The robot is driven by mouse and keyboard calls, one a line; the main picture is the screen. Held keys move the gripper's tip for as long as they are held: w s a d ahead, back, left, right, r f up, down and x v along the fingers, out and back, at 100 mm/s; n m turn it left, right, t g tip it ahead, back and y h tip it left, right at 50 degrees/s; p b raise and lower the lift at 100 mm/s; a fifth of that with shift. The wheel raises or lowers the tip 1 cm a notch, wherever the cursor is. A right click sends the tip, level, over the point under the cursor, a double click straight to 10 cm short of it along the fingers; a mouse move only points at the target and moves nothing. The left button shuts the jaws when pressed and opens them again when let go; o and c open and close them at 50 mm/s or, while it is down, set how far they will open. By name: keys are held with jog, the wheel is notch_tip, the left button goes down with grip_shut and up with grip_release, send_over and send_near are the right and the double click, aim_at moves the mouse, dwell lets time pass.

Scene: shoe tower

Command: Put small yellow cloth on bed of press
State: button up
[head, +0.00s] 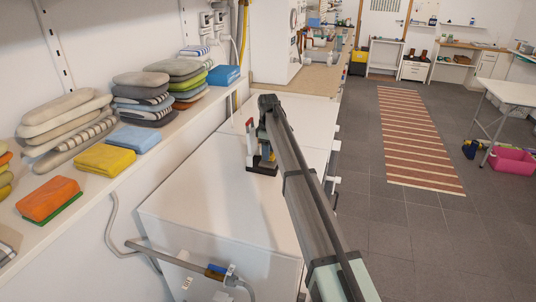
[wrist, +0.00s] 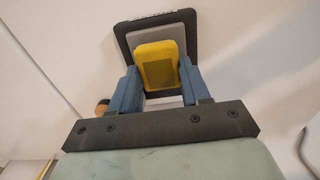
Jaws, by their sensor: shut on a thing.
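The small yellow cloth (wrist: 160,62) is between the two blue fingers of my gripper (wrist: 158,82), which is shut on it. In the wrist view, the cloth is in front of the grey bed of the press (wrist: 137,38), inside its black frame (wrist: 190,22). I cannot tell whether the cloth touches the bed. In the head view, the press (head: 263,169) stands on the white top, partly hidden by my gripper (head: 264,135).
A wall shelf (head: 140,150) on the left holds stacks of folded cloths and pads, a larger yellow cloth (head: 105,158), blue cloths and an orange sponge-like block (head: 49,199). The white top (head: 190,190) around the press is mostly clear.

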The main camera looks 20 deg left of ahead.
jog(key=shift+f, duration=0.65)
jog(key=shift+f, duration=0.15)
jog(key=o, duration=1)
notch_tip(320, 180, up, 12)
jog(key=shift+r, duration=0.2)
